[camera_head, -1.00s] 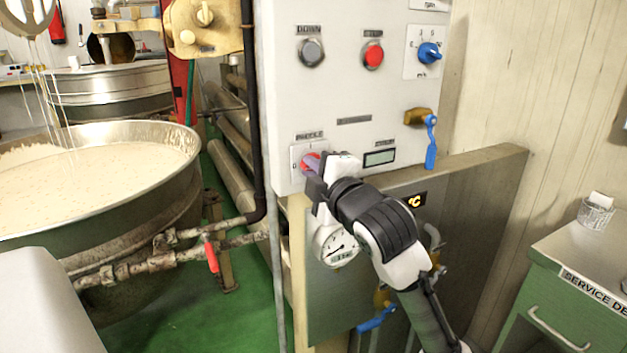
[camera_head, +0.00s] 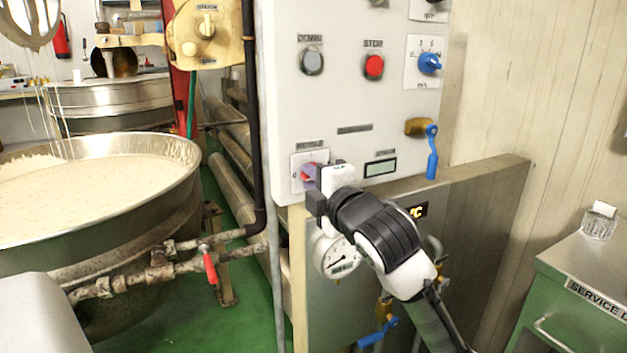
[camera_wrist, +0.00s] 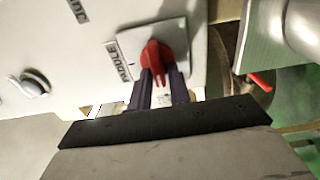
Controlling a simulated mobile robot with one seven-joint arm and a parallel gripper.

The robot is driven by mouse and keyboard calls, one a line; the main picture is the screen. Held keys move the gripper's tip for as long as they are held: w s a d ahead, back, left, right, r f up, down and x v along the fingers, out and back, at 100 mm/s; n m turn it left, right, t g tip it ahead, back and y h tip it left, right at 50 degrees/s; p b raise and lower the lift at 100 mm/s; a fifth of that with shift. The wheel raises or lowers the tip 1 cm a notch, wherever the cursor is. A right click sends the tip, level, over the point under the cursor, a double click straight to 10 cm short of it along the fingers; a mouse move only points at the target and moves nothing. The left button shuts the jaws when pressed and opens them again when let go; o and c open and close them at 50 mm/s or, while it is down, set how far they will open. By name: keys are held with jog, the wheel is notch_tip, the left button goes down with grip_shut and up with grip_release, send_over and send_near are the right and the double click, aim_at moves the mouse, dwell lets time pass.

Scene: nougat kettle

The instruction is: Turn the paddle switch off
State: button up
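The paddle switch is a red rotary knob on a white square plate, low on the left of the white control panel. In the head view the knob (camera_head: 309,174) is partly hidden by my gripper (camera_head: 314,184). In the wrist view the red knob (camera_wrist: 156,55) shows clearly, with the paddle label beside its plate. The two dark purple fingers of my gripper (camera_wrist: 160,84) lie on either side of the knob's grip, with its red end between them. My gripper appears shut on it.
The panel (camera_head: 340,95) also carries a grey button (camera_head: 312,62), a red stop button (camera_head: 373,66) and a blue knob (camera_head: 429,63). A blue-handled valve (camera_head: 431,152) is at right. A pressure gauge (camera_head: 341,259) hangs just below my gripper. A large kettle (camera_head: 168,205) stands left.

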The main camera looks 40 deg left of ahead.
jog(key=shift+o, duration=1.3)
jog(key=shift+d, duration=0.1)
jog(key=b+v, duration=0.1)
jog(key=v, duration=1.2)
jog(key=shift+s+d, duration=0.2)
jog(key=shift+d, duration=0.1)
